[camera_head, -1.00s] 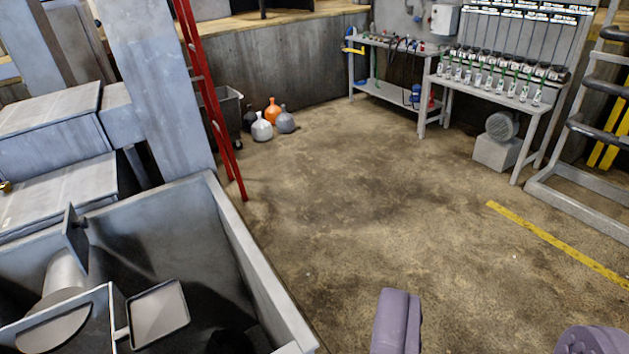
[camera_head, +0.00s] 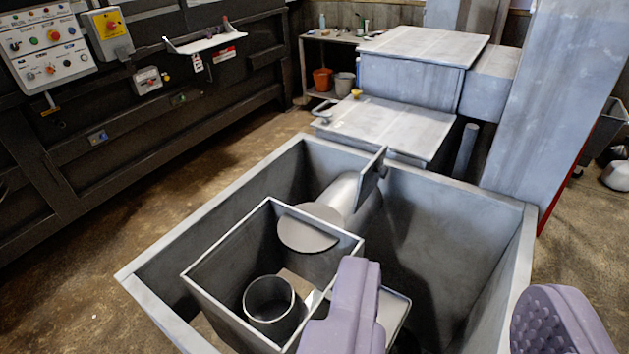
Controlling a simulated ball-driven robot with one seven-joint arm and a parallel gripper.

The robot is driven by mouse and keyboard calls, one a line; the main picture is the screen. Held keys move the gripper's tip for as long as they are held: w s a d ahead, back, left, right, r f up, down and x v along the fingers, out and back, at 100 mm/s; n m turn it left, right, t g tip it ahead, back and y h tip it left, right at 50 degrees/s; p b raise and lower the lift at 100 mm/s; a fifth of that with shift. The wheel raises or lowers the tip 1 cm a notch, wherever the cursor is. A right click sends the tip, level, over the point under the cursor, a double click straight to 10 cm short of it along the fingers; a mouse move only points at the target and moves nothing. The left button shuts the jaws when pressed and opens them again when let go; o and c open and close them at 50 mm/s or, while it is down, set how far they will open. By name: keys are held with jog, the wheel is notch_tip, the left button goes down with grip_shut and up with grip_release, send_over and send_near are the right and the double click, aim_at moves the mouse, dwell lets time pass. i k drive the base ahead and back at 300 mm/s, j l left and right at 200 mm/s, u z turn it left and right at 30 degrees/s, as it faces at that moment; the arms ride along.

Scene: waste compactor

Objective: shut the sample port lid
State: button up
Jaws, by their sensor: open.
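My gripper (camera_head: 455,285) is open and empty, its two purple fingers spread wide over the right part of a big grey open-topped bin (camera_head: 150,277). Inside the bin stands a smaller grey open box (camera_head: 215,290) with a round metal cup (camera_head: 268,298) in it. A grey pipe (camera_head: 345,193) ends in a flat round disc (camera_head: 307,233) at the box's far side. A small upright plate (camera_head: 372,172) stands beside the pipe. A square rimmed panel (camera_head: 397,308) sits at the box's right side, partly hidden by my left finger. I cannot tell which piece is the sample port lid.
Grey machine housings (camera_head: 420,50) and a slanted grey column (camera_head: 550,95) stand behind the bin. A dark machine wall with a control panel (camera_head: 45,45) is at the left. Open floor (camera_head: 70,300) lies between that wall and the bin.

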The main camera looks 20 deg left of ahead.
aim_at(368, 178)
jog(key=l+u, duration=0.35)
jog(key=l, duration=0.25)
jog(key=l+u, duration=0.15)
jog(key=l, duration=0.95)
jog(key=i+l+u, duration=0.2)
jog(key=l, duration=0.2)
jog(key=l+u, duration=0.15)
jog(key=l, duration=0.3)
jog(key=i+l+u, duration=0.2)
jog(key=l, duration=0.25)
jog(key=i+u, duration=0.15)
jog(key=i, duration=0.4)
